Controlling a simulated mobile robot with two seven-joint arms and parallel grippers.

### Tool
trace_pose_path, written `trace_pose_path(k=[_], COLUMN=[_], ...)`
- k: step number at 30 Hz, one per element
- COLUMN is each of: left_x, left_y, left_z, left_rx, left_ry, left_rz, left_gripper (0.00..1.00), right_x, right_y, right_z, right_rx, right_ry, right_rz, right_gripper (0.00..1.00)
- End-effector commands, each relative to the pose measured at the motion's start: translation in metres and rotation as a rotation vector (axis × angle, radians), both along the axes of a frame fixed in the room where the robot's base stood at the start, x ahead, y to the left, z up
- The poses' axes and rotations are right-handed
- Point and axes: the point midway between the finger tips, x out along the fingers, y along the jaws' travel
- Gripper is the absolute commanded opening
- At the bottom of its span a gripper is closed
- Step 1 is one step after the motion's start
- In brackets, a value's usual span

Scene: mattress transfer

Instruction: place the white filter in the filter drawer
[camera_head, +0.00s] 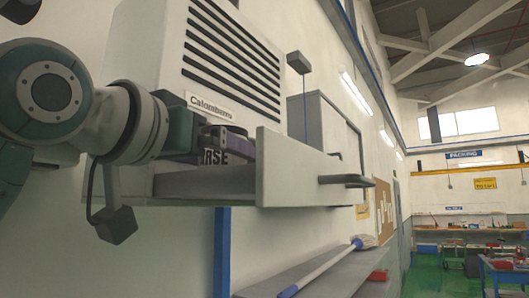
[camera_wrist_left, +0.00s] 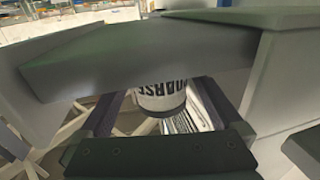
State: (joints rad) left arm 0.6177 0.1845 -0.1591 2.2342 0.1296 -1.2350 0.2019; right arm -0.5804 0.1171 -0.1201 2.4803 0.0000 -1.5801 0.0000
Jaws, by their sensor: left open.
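The filter drawer (camera_head: 290,170) is pulled out below the louvred unit, its white front and dark handle facing right. My left gripper (camera_head: 222,138) reaches in from the left at the filter. Its jaws are open, with a dark finger on each side of the filter in the wrist view. Whether the filter rests on the drawer floor is hidden. My right gripper is not in view.
The louvred unit (camera_head: 225,55) is on the wall directly above the drawer. A grey cabinet (camera_head: 318,130) is beyond the drawer front. Open floor and workbenches lie far right.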

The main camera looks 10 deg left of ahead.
Motion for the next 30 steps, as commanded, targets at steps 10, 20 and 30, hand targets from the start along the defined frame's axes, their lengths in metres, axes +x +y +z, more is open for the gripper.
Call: trace_pose_path(k=[10, 20, 30], left_x=[-0.031, -0.031, -0.03], left_y=[0.004, 0.004, 0.004], left_z=[0.0, 0.0, 0.0], left_rx=[0.001, 0.001, 0.001], left_ry=[0.0, 0.0, 0.0], left_rz=[-0.001, -0.001, -0.001], left_gripper=[1.0, 1.0, 1.0], right_x=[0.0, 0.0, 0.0], right_y=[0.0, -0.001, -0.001], right_z=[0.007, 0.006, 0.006], right_rx=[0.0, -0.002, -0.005], right_ry=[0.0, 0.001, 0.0], right_rz=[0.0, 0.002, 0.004], right_gripper=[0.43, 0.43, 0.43])
